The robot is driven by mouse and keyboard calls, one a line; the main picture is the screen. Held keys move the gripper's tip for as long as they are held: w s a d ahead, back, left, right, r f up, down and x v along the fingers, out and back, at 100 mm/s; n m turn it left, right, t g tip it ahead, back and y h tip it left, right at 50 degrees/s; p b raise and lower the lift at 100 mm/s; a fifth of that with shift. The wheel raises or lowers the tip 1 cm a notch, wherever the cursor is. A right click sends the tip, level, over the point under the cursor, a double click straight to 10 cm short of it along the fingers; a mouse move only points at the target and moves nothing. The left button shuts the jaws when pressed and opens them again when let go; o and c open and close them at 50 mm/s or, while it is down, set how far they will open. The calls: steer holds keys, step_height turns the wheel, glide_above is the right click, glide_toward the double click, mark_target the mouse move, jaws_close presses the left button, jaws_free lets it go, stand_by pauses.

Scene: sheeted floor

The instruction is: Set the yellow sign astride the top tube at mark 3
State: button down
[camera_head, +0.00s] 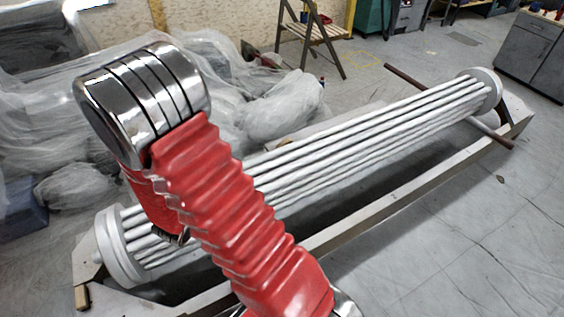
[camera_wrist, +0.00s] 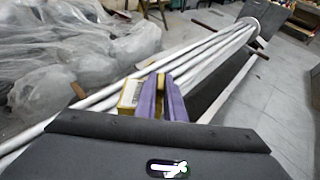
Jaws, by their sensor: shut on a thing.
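The bundle of pale tubes (camera_head: 370,131) runs between two round end plates, from lower left to upper right in the head view. In the wrist view the tubes (camera_wrist: 207,50) run the same way under my gripper. My gripper (camera_wrist: 163,84) shows there as two purple fingers, close together over the tubes. It is shut on the yellow sign (camera_wrist: 130,96), whose printed face shows just left of the fingers. Whether the sign touches a tube I cannot tell. In the head view my red-sleeved arm hides the gripper and sign. No mark number is readable.
A grey frame rail (camera_head: 400,203) runs along the near side of the tubes. A brown rod (camera_head: 440,100) crosses near the far end. Clear plastic sheeting (camera_head: 270,105) covers heaps behind. A wooden folding stand (camera_head: 312,40) is farther back.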

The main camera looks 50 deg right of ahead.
steer(key=s+d+f+m+g+y, duration=0.2)
steer(key=s+f+m+g, duration=0.2)
steer(key=s+m+g, duration=0.5)
steer(key=s+d+f+m+g+y, duration=0.1)
steer(key=s+d+f+m+g, duration=0.1)
steer(key=s+f+m+g, duration=0.6)
steer(key=s+a+f+m+y, duration=0.2)
steer(key=a+f+m+y, duration=0.1)
steer(key=a+m+y, duration=1.3)
steer(key=w+d+f+m+t+y, duration=0.1)
steer(key=w+f+m+t+y, duration=0.1)
steer(key=w+m+t+y, duration=0.7)
steer(key=w+d+m+t+h, duration=0.55)
steer(key=w+d+t, duration=0.5)
steer(key=w, duration=0.35)
steer(key=d+f+m+t+h, duration=0.1)
steer(key=d+m+h, duration=0.6)
steer(key=d, duration=0.8)
steer(key=d+f+m+t+h, duration=0.1)
steer(key=d+m+t+h, duration=0.3)
steer(key=d, duration=1.1)
steer(key=m+h, duration=0.3)
steer(key=m, duration=0.1)
steer(key=shift+w+d+f, duration=0.25)
steer(key=shift+w+d, duration=0.15)
